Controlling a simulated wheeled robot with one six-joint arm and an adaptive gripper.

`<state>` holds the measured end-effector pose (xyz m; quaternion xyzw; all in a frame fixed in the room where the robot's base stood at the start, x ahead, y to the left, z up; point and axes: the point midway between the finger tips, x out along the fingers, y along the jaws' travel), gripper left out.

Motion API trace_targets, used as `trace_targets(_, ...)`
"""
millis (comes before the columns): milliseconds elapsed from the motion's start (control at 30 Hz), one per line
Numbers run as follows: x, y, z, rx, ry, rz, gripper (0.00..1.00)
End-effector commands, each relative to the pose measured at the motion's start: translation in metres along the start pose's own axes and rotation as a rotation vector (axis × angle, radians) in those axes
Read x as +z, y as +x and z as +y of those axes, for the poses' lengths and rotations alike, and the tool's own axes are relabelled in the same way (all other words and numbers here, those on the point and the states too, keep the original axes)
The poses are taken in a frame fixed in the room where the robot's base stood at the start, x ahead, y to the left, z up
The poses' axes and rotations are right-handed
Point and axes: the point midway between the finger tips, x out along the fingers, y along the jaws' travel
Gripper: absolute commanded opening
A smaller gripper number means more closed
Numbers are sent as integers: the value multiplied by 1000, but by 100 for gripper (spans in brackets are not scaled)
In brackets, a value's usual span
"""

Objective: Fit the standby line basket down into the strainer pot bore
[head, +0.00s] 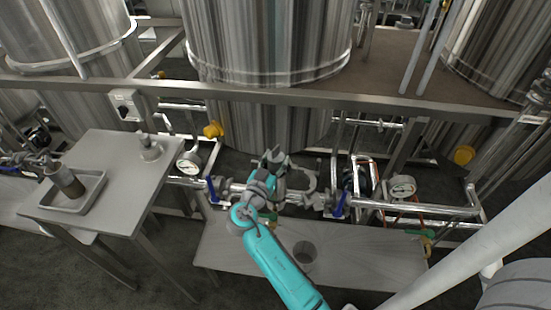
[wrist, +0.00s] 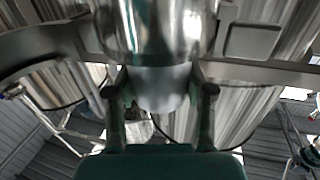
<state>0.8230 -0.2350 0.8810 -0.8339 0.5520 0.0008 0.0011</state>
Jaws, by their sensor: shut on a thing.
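My gripper (head: 272,168), on the teal arm, is over the pipe run in the middle of the head view. In the wrist view its two fingers (wrist: 160,98) stand either side of a pale cylindrical piece, which I take to be the basket (wrist: 160,82). A wider shiny cylinder shows above that piece in the same view. In the head view the held piece is small and mostly hidden. What looks like the strainer pot (head: 304,180) sits in the pipe between two blue valve handles, just right of my gripper. The inside of its bore cannot be made out.
A tray (head: 94,203) on the left table holds a brown-and-grey cylinder (head: 66,182). A small knobbed piece (head: 150,150) stands behind it. A round grey cup or opening (head: 304,254) is on the low front bench (head: 365,260). Gauges, pipes and tanks crowd the back.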

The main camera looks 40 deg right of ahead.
Motion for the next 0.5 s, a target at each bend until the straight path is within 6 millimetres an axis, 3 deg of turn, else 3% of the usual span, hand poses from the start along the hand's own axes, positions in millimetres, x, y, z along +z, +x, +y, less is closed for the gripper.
trace_targets(500,10,0,0,0,0,1,10)
